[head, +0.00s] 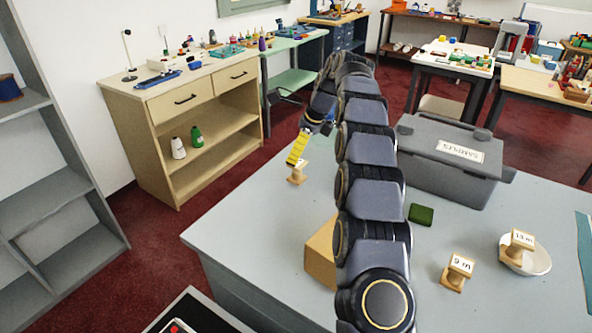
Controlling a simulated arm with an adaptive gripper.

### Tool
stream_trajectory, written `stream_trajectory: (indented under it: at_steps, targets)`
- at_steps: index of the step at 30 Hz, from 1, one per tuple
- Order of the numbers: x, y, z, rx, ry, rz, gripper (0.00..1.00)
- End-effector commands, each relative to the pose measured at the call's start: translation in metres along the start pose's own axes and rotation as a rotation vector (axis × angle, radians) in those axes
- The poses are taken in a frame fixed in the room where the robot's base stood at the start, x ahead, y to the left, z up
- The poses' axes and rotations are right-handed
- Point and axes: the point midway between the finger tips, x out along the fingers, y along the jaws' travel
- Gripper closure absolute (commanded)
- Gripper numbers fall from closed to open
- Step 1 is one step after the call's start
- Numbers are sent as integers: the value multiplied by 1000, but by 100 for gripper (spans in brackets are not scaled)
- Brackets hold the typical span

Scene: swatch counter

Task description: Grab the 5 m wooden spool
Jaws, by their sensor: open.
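A small wooden spool (297,175) stands near the far left edge of the grey counter, and no length can be read on it. My gripper (294,163), with yellow fingers, is open right above and over this spool. The picture does not show whether they touch. A second wooden spool (455,278) at the front right is labelled 9 m. A third wooden spool (518,251), labelled 13 m, stands on a white dish (539,264). No label reading 5 m is visible.
A grey SAMPLES bin (420,165) stands at the back of the counter (255,220). A dark green block (421,215) lies in front of it. A tan wooden block (320,252) is partly hidden behind my arm. The counter's left part is clear.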

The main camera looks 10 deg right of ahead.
Motion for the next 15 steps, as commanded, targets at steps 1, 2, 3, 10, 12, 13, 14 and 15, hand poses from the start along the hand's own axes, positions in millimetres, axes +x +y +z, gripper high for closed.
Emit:
stream_trajectory:
  at_steps: [1, 2, 3, 10, 12, 13, 14, 15]
  targets:
    - [11, -12, -6, 70, 0, -15, 21]
    - [16, -18, -9, 110, 0, -22, 21]
    - [19, -25, -12, 157, -2, -36, 21]
    - [36, -43, -22, 304, -7, -66, 21]
    - [41, -43, -23, 313, -7, -67, 21]
    - [44, -44, -23, 313, -7, -66, 21]
    - [47, -44, -22, 313, -7, -66, 21]
    - [52, -44, -22, 312, -7, -67, 21]
